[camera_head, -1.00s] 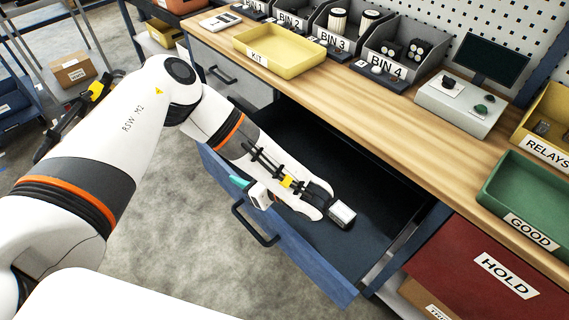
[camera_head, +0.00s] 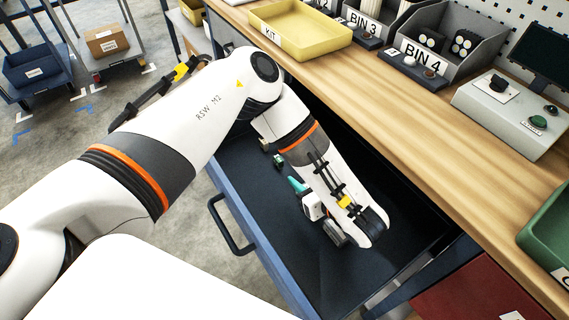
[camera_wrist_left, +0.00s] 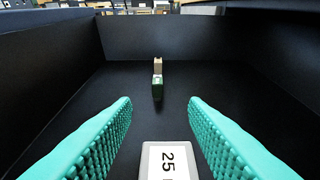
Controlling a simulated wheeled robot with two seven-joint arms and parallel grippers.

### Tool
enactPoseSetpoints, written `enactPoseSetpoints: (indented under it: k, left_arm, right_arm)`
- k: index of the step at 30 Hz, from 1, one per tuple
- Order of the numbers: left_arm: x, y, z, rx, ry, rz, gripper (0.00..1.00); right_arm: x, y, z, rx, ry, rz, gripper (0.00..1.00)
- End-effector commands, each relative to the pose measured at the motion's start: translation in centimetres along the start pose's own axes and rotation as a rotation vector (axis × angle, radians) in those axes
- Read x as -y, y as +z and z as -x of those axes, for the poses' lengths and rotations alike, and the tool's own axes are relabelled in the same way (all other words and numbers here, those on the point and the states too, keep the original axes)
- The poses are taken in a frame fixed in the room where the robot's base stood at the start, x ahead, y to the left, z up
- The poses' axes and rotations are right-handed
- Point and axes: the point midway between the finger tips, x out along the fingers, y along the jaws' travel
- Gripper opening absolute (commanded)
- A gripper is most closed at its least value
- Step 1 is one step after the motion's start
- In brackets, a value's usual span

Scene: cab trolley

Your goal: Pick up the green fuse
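The green fuse (camera_wrist_left: 157,86) stands on the drawer floor ahead of my left gripper (camera_wrist_left: 160,102), centred between its teal fingers, with a gap to the fingertips. In the head view the green fuse (camera_head: 278,160) is small, just beyond the fingers (camera_head: 297,185). My left gripper is open, low inside the drawer. A beige-topped block (camera_wrist_left: 158,67) is right behind the green fuse. A pale block marked 25 (camera_wrist_left: 168,162) lies near the camera, between the finger bases; its near end is cut off. My right gripper is not in view.
The open drawer (camera_head: 262,222) has dark walls close around my left forearm. The wooden bench top (camera_head: 400,110) overhangs its back, with a yellow KIT tray (camera_head: 338,43) on it.

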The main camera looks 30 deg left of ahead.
Motion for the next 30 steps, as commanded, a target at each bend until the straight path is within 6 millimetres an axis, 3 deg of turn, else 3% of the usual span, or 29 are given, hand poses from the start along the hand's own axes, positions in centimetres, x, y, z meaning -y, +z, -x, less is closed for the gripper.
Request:
enactPoseSetpoints:
  k: [9,16,24,30]
  left_arm:
    - [-0.1,0.2,-5.2,0.002,0.004,0.000,0.40]
    - [-0.1,0.2,-7.0,0.001,0.003,0.000,0.40]
    - [-0.2,0.1,-10.8,0.002,0.003,0.000,0.40]
    - [-0.1,0.0,-11.4,0.000,0.001,-0.002,0.40]
  right_arm:
    - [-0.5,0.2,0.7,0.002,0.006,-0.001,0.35]
    - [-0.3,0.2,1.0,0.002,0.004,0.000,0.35]
    - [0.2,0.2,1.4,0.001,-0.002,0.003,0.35]
    - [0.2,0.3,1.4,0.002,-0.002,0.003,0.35]
